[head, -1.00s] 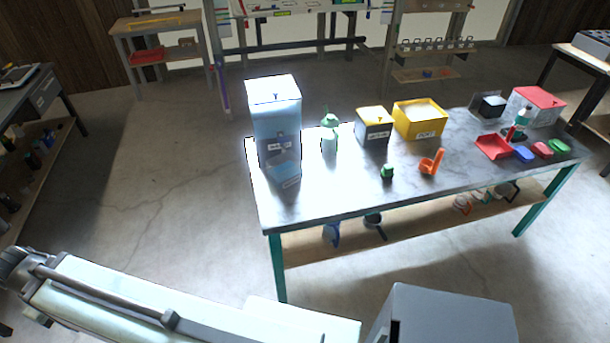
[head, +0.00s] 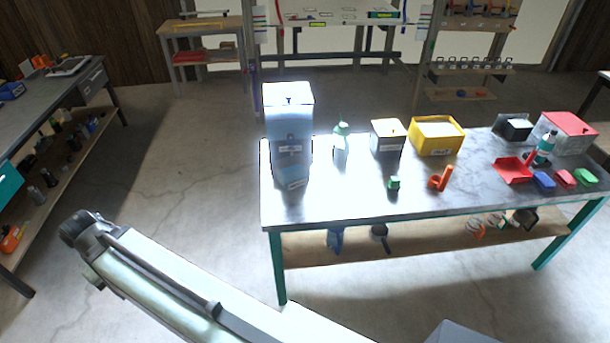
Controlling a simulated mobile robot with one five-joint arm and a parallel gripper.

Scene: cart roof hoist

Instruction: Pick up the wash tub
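I cannot make out for sure which thing is the wash tub. The most tub-like thing is a yellow open-topped bin (head: 437,144) with a small label, too small to read, near the back edge of the workbench (head: 345,200). My arm reaches in from the bottom of the head view to the lower left, well short of the bench. Its far end shows a dark joint but no fingers. My gripper does not show.
Another bench (head: 50,110) stands left. The floor between is clear.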

